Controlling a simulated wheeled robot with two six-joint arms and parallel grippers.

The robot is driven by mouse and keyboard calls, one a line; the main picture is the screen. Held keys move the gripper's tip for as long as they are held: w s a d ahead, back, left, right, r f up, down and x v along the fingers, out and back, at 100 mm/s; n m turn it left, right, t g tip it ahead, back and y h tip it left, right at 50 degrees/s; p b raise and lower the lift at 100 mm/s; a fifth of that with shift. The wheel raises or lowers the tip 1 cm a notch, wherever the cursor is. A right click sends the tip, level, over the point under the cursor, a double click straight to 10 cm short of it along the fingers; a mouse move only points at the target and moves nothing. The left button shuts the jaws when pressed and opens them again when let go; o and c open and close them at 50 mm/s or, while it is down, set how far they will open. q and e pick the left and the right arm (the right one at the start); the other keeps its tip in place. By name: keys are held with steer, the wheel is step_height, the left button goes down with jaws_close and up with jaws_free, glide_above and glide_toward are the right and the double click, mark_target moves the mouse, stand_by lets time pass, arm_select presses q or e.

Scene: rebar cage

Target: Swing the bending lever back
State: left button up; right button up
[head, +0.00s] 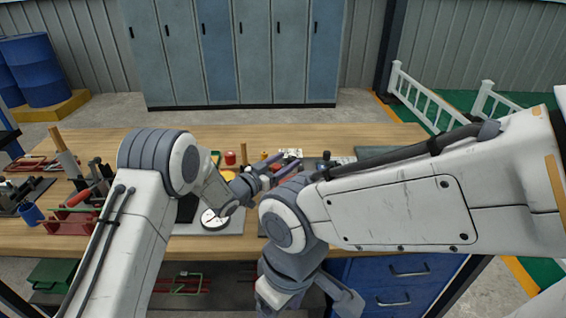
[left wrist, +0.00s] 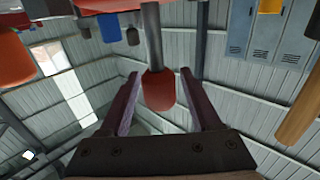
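A grey bar with a red grip (left wrist: 160,90), which looks like the bending lever's handle, shows in the left wrist view. The grip's end lies between the two fingers of my left gripper (left wrist: 163,103), with a gap visible on both sides. In the head view my left gripper (head: 279,166) reaches over the middle of the workbench, pointing right and away. The lever's base and pivot cannot be made out there, partly behind my arms. My right gripper (head: 312,298) hangs low at the bench's front edge; its fingers are only partly clear.
The wooden workbench (head: 340,138) carries a round white dial (head: 214,219), a red cup (head: 230,158) and several small items close around my left gripper. A red tool rack (head: 70,222) and a blue cup (head: 31,213) are at left. Blue drawers (head: 400,280) are below right.

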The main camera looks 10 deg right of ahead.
arm_select(q)
steer(key=shift+a, duration=0.1)
steer(key=b+v, duration=0.2)
steer(key=v, duration=0.7)
steer(key=shift+a, duration=0.1)
steer(key=shift+s+a, duration=0.4)
steer(key=shift+a, duration=0.05)
